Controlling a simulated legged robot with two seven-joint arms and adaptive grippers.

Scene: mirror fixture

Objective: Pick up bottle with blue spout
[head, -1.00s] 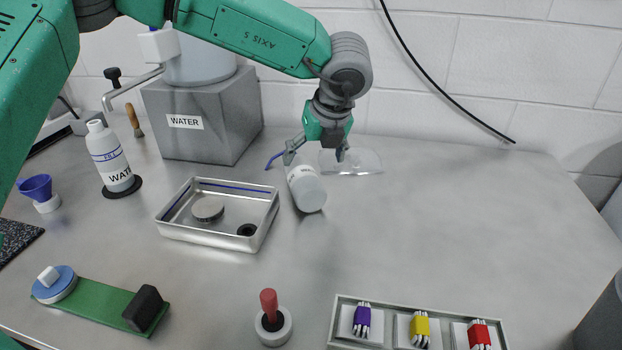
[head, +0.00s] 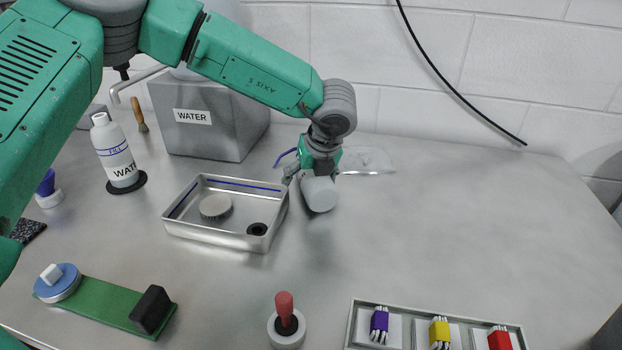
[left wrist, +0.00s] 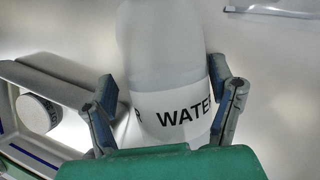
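The bottle with the blue spout (head: 319,193) lies on the metal table, its round white base toward me. Its spout (head: 285,155) shows behind, to the left of my left gripper (head: 314,174). In the left wrist view the pale bottle (left wrist: 165,60) with its "WATER" label fills the space between the two fingers of my left gripper (left wrist: 170,95). The fingers stand apart on either side of it; a narrow gap shows at the left finger, and the right finger is close against its side. My right gripper is in no view.
A metal tray (head: 203,237) stands just left of the bottle. Another "WATER" bottle (head: 117,158) stands upright farther left. A grey box (head: 215,135) is behind, with a clear packet (head: 368,160) right of the gripper. The table to the right is clear.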

